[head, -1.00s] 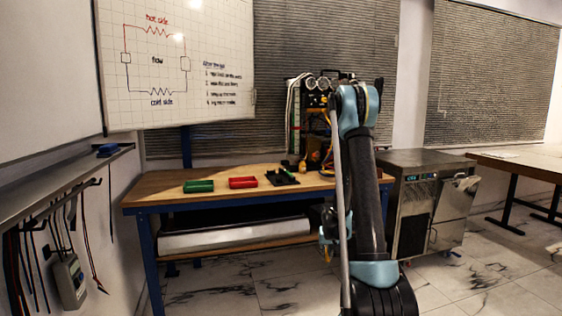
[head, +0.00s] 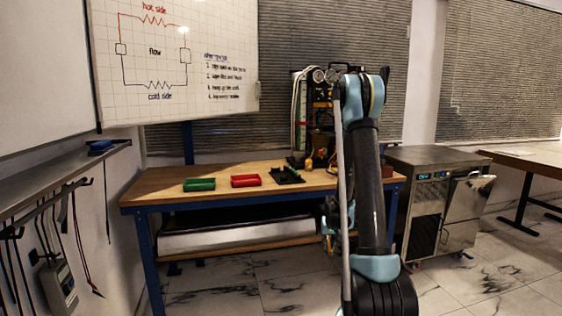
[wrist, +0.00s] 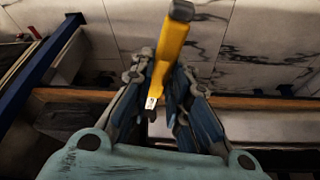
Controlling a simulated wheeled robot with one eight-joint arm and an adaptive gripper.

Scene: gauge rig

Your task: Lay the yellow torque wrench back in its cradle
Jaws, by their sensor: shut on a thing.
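The yellow torque wrench (wrist: 172,50) shows in the wrist view, with a dark end at the top and a pale marked patch lower down. My gripper (wrist: 163,75) is shut on it, with a finger on each side, and holds it over the floor in front of the bench. In the head view my gripper is mostly hidden by my arm, low beside the bench's right part. A black holder (head: 287,175), which looks like the cradle, lies on the bench top. I cannot make out its inside.
A green tray (head: 199,184) and a red tray (head: 245,181) sit left of the black holder on the wooden bench (head: 160,190). The gauge rig (head: 318,110) stands behind. A steel cabinet (head: 425,215) is at the right. The bench's front left is clear.

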